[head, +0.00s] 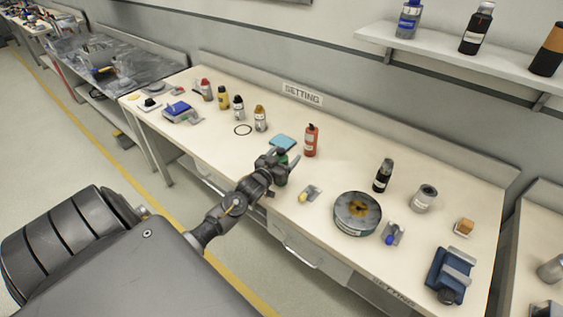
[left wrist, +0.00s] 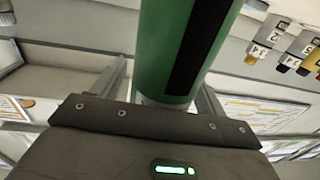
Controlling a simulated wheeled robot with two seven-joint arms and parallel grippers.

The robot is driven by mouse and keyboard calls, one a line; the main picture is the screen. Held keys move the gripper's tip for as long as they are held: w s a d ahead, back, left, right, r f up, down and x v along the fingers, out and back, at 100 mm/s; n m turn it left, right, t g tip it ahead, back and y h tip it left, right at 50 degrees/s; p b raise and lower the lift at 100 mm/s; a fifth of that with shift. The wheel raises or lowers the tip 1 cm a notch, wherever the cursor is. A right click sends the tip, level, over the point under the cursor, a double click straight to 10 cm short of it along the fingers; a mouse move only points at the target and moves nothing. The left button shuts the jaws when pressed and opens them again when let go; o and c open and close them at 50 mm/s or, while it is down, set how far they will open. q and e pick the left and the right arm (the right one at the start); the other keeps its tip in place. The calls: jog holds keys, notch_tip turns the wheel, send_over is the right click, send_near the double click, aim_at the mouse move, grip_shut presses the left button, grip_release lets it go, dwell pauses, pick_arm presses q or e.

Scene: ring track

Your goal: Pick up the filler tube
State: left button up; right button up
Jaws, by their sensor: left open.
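A green tube with a black stripe, which I take as the filler tube, fills the upper middle of the left wrist view (left wrist: 182,45). It lies between the two fingers of my left gripper (head: 284,161), close to the palm. The fingers are open, one on each side of it, with a gap showing on the left side. In the head view the green tube (head: 282,181) is mostly hidden by the gripper, at the front edge of the setting bench. I cannot tell whether it rests on the bench. My right gripper is not in view.
On the bench (head: 335,175), a red bottle (head: 311,140) and a blue pad (head: 283,143) stand just behind the gripper. Several bottles stand at the left.

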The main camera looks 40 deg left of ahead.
pick_arm(q)
jog(key=c, duration=1.5)
